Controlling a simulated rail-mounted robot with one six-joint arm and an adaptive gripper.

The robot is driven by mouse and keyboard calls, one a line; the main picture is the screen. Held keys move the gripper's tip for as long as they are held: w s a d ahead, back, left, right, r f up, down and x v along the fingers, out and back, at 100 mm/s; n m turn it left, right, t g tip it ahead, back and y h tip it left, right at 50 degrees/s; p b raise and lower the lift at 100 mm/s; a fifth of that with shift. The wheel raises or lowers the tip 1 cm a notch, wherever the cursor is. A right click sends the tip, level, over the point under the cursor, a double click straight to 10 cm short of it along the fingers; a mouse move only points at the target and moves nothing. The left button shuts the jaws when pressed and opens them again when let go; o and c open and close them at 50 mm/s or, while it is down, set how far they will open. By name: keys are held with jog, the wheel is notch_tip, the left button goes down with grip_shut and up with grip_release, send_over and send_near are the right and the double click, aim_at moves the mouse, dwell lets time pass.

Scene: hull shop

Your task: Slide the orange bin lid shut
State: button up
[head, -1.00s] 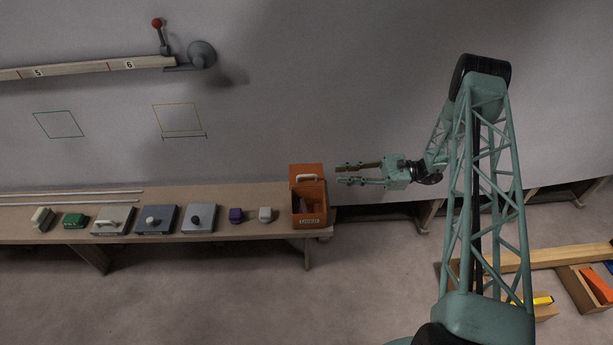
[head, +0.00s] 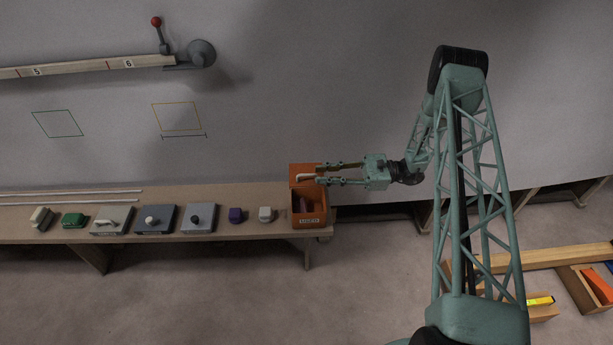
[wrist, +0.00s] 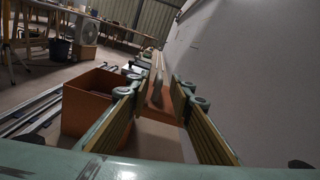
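The orange bin (head: 295,207) stands at the right end of the bench, and its front part is open, with a dark purplish thing inside. Its orange lid (head: 298,168) is slid back toward the wall. A pale handle (head: 303,178) sits on the lid. My gripper (head: 319,174) is open, coming in from the right at the lid's right edge, its fingertips close to the handle. In the wrist view the open bin (wrist: 88,107) is on the left. The lid (wrist: 168,106) and its handle (wrist: 158,88) show between the two spread fingers; contact cannot be told.
The wall rises close behind the bench. Wooden trays (head: 571,291) lie at the lower right.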

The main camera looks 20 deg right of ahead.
aim_at(313, 175)
jog(key=shift+x, duration=3.15)
grip_shut()
